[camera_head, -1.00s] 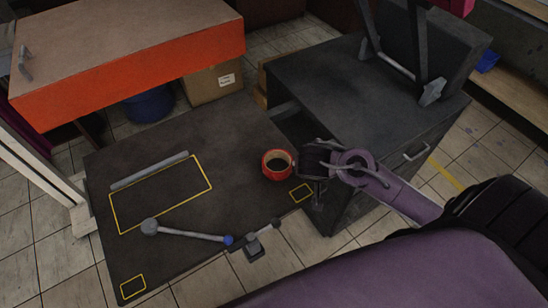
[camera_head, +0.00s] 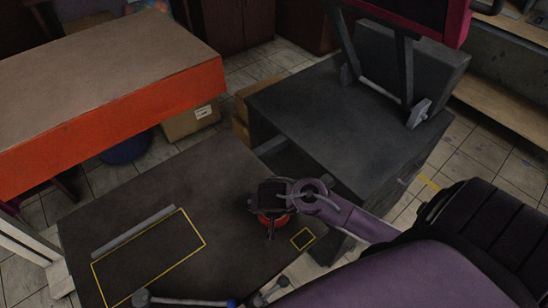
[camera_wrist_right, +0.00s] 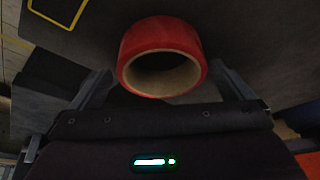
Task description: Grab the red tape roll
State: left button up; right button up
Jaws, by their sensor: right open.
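The red tape roll (camera_wrist_right: 158,38) sits on the dark table in front of my right gripper in the right wrist view. Its round hole faces the camera, and its inner core is tan. My right gripper (camera_wrist_right: 168,88) is open, with one finger toward each side of the roll; I see no contact. In the head view my right gripper (camera_head: 270,228) is over the roll and hides most of it; only a bit of red (camera_head: 272,217) shows beneath. My left gripper is in neither view.
The dark table (camera_head: 190,180) has yellow outlined rectangles and a grey bar (camera_head: 133,231). A lever with a blue tip (camera_head: 185,301) lies near the front edge. An orange-sided table (camera_head: 130,115) stands at the left, and a dark cabinet (camera_head: 335,115) at the back right.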

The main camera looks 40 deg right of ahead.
jog(key=shift+w+d+f, duration=0.15)
jog(key=shift+w+f, duration=0.15)
jog(key=shift+f, duration=0.35)
jog(key=shift+w+f, duration=0.15)
jog(key=shift+f, duration=0.1)
jog(key=c, duration=0.7)
jog(key=shift+c, duration=1)
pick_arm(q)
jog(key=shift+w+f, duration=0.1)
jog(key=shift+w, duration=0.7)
pick_arm(e)
jog(key=shift+r, duration=0.1)
